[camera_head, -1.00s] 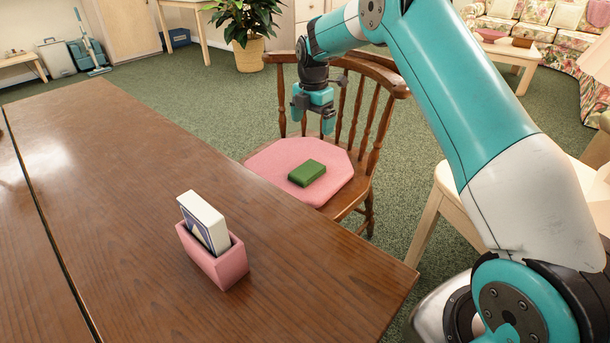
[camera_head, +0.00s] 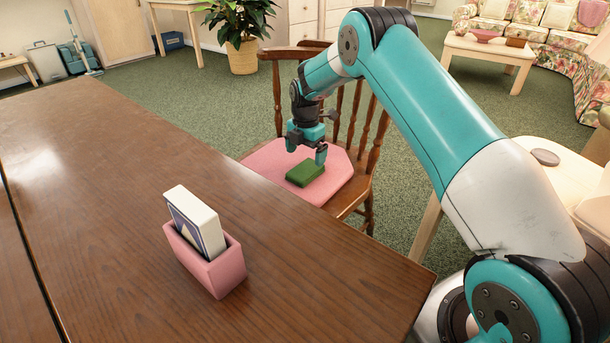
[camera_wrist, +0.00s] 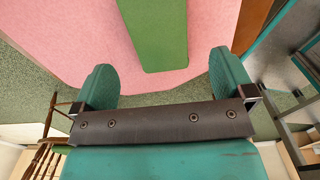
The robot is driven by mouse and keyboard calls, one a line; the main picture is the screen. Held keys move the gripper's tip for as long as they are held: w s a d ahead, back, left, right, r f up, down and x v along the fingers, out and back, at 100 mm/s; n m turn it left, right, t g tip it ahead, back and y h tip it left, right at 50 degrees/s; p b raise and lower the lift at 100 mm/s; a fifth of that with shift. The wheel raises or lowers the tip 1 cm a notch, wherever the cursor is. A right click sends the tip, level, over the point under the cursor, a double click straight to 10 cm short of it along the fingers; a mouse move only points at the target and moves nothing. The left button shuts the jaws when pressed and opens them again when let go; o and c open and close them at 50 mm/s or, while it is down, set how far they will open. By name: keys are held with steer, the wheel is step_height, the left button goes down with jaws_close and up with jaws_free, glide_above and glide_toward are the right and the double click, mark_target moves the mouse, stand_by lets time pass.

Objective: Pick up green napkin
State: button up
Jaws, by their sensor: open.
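The green napkin (camera_head: 305,173) is a folded, flat block lying on the pink seat cushion (camera_head: 333,183) of a wooden chair. In the wrist view the green napkin (camera_wrist: 155,32) runs from the top edge down to just ahead of the gap between the fingers. My gripper (camera_head: 306,152) hangs just above and behind the napkin in the head view, pointing down. In the wrist view my gripper (camera_wrist: 162,85) has its two teal fingers spread apart, with nothing between them.
The wooden table (camera_head: 120,190) fills the left and front, its edge near the chair seat. A pink holder (camera_head: 205,262) with a white and blue box (camera_head: 195,222) stands on it. The chair back (camera_head: 350,115) rises behind my gripper. A pale table (camera_head: 560,185) stands at right.

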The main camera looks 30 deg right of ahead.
mark_target(305, 169)
step_height(305, 169, down, 6)
steer(key=shift+r+b, duration=0.1)
steer(key=shift+b, duration=0.7)
steer(key=c, duration=0.9)
